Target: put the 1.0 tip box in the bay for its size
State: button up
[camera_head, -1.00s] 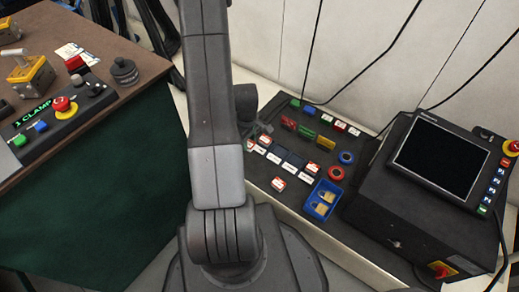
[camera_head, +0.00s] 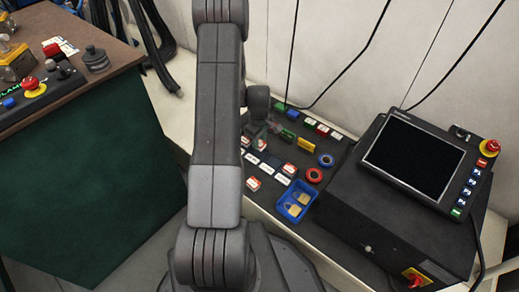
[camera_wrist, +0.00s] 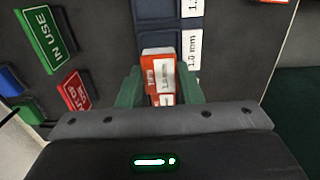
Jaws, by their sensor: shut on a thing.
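My gripper (camera_wrist: 160,92) is shut on a red and white tip box (camera_wrist: 157,64), with a green finger on each side of it. The print on the box seems to read 1.0 mm. Dark blue bays (camera_wrist: 153,28) lie under and ahead of the box in the wrist view. A white label (camera_wrist: 190,50) reading 1.0 mm stands just right of the bay by the box. Whether the box touches the bay floor, I cannot tell. In the head view my gripper (camera_head: 263,131) is over the dark mat, partly hidden by my arm.
Other red and white boxes (camera_head: 253,183) lie near the bays. A blue tray (camera_head: 296,201) with padlocks, tape rings (camera_head: 314,175) and a monitor (camera_head: 415,152) stand to the right. In the wrist view, a green IN USE tag (camera_wrist: 50,38) and a red tag (camera_wrist: 74,91) lie left.

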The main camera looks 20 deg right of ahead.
jog(key=shift+f+b, duration=0.55)
jog(key=shift+f, duration=1.25)
jog(key=shift+f, duration=0.1)
jog(key=o, duration=1)
notch_tip(320, 180, up, 12)
jog(key=p, duration=0.4)
